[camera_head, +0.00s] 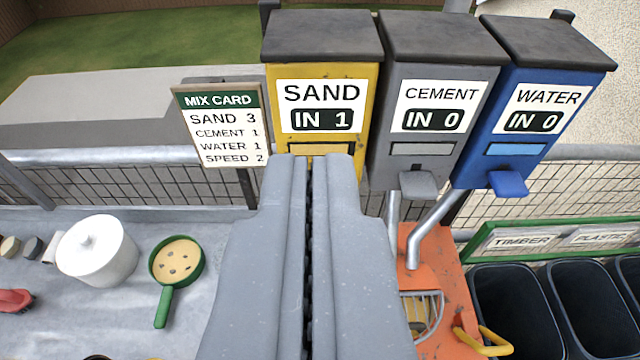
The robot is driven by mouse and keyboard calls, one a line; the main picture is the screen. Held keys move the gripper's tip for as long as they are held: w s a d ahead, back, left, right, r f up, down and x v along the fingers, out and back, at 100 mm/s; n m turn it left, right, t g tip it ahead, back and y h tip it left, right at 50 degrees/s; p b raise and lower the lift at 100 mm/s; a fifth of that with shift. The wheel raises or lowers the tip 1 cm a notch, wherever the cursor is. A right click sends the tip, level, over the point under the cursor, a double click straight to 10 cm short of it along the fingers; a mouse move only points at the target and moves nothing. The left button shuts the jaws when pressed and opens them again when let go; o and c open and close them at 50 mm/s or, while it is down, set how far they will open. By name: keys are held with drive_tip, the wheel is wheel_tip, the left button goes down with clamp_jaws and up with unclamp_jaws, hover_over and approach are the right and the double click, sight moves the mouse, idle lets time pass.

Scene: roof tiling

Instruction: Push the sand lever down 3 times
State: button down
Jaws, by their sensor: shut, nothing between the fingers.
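The yellow sand dispenser (370,75) stands ahead, and its counter reads "IN 1". My gripper (311,160) is shut and empty. Its fingertips reach up to the bottom front of the sand dispenser in the picture. The sand lever is hidden behind my gripper, so I cannot tell its position or whether I touch it. The grey cement dispenser (438,75) reads "IN 0" and has a grey lever (419,184). The blue water dispenser (548,80) reads "IN 0" and has a blue lever (508,183). The mix card (220,125) lists sand 3, cement 1, water 1, speed 2.
An orange machine (440,260) with a yellow handle (485,343) stands below the chutes. Dark bins (515,310) are at the lower right. A white lidded pot (97,250) and a green pan (177,262) sit on the grey surface at left. A mesh fence runs behind.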

drive_tip(key=w+f+g+p, duration=0.6)
drive_tip(key=w+f, duration=1)
drive_tip(key=f, duration=0.4)
drive_tip(key=shift+w+d+f+p, duration=0.2)
drive_tip(key=shift+d+p, duration=0.2)
drive_tip(key=shift+p, duration=0.2)
drive_tip(key=shift+f, duration=0.1)
drive_tip(key=p+x, duration=0.1)
drive_tip(key=x, duration=0.8)
drive_tip(key=shift+w+f+p, duration=0.25)
drive_tip(key=shift+p, duration=0.1)
drive_tip(key=shift+f, duration=0.1)
drive_tip(key=shift+s+f+b, duration=0.1)
drive_tip(key=shift+f+b, duration=0.75)
drive_tip(key=shift+f, duration=1.05)
